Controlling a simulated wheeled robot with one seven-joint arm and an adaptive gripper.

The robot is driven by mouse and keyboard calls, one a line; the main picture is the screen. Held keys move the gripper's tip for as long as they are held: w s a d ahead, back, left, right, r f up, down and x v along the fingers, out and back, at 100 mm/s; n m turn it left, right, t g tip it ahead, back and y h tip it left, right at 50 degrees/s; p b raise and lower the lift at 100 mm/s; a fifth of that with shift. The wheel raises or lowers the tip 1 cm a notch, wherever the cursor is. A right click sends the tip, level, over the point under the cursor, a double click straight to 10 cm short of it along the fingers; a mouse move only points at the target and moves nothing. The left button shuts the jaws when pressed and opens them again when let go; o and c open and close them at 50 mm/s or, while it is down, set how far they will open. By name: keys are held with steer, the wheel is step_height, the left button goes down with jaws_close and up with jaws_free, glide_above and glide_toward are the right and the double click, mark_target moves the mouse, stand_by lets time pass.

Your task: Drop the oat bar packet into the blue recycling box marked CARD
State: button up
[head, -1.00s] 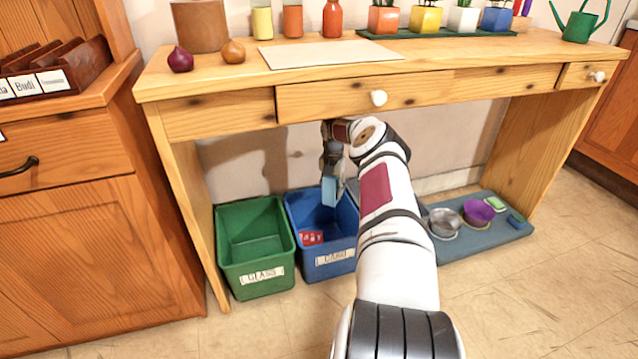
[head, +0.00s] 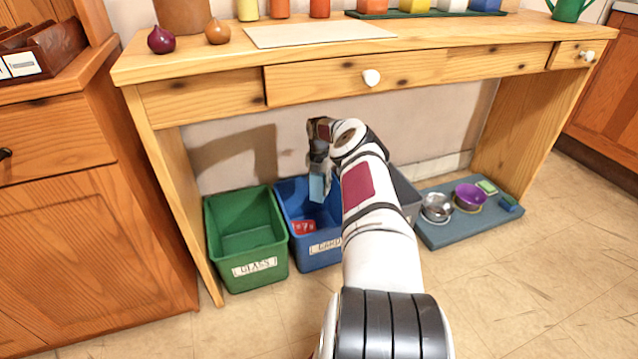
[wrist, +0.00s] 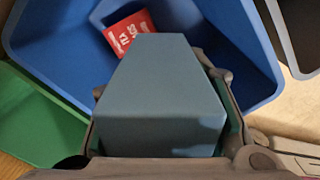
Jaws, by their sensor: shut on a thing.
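My gripper (head: 318,160) is shut on a plain light blue packet (head: 318,187), taken to be the oat bar packet; no lettering shows on it. In the wrist view the packet (wrist: 160,100) sits between the fingers, with the blue box (wrist: 55,40) behind and below it. The blue recycling box (head: 308,260) stands on the floor under the table, its front label partly hidden by my arm. The packet hangs over the opening of this box. A red packet with white lettering (head: 303,228) lies inside the box; it also shows in the wrist view (wrist: 130,33).
A green box marked GLASS (head: 245,240) stands directly left of the blue box. A grey box (head: 405,195) is partly hidden behind my arm on the right. The wooden table (head: 200,105) spans above. A blue mat (head: 455,235) with bowls lies farther right.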

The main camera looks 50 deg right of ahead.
steer(key=shift+f, duration=0.35)
steer(key=o, duration=1)
steer(key=shift+r, duration=0.1)
